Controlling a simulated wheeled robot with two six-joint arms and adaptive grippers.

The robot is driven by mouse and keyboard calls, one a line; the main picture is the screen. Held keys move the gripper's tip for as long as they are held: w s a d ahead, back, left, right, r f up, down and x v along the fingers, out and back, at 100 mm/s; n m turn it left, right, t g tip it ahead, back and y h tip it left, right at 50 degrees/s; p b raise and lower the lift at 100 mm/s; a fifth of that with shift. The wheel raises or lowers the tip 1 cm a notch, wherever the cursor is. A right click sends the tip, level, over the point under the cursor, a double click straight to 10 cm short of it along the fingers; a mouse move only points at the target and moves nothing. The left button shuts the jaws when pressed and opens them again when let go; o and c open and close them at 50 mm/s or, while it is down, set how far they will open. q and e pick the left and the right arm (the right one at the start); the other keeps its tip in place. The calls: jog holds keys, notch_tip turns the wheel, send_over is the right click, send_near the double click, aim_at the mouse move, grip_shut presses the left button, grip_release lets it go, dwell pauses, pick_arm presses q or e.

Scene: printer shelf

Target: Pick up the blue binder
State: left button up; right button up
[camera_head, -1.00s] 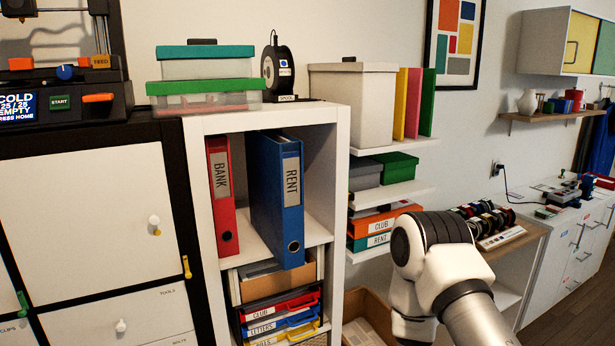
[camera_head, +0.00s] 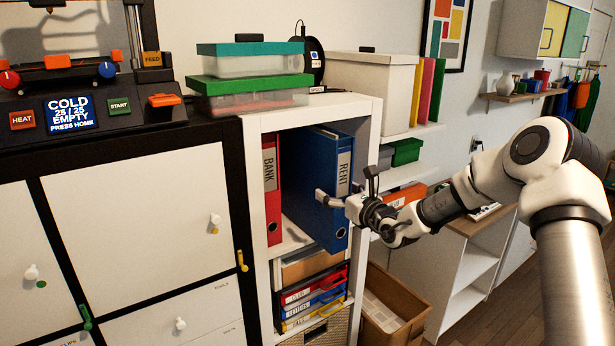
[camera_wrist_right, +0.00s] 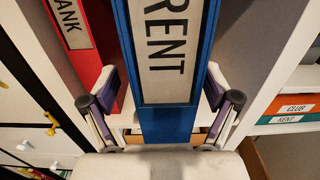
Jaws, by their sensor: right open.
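The blue binder (camera_head: 308,185), labelled RENT, stands upright in the open shelf compartment, its spine facing out. My right gripper (camera_head: 347,188) is open at the lower part of the spine, one finger to each side. In the right wrist view the blue binder (camera_wrist_right: 172,122) fills the middle between the open fingers of the right gripper (camera_wrist_right: 161,82). Whether either finger touches it, I cannot tell. My left gripper is not in view.
A red binder (camera_head: 271,188) labelled BANK stands left of the blue one in the white shelf unit (camera_head: 258,225). Coloured trays (camera_head: 313,298) sit below. A cardboard box (camera_head: 408,330) stands on the floor at right, and small side shelves hold boxes.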

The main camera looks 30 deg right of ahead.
aim_at(311, 180)
jog(key=w, duration=0.1)
jog(key=w+p, duration=0.1)
jog(key=w, duration=0.1)
jog(key=shift+w+d+f, duration=0.2)
jog(key=shift+w+d, duration=0.05)
jog(key=shift+w, duration=0.05)
jog(key=shift+d+f, duration=0.1)
jog(key=shift+f, duration=0.05)
jog(key=shift+s+a+r, duration=0.1)
jog(key=shift+a+r, duration=0.1)
jog(key=shift+a, duration=0.05)
jog(key=c, duration=1.6)
jog(key=shift+r, duration=0.1)
grip_shut()
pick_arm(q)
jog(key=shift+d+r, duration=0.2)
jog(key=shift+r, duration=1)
pick_arm(e)
jog(key=shift+d, duration=0.1)
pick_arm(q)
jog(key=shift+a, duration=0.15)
pick_arm(e)
jog(key=shift+d+r, duration=0.1)
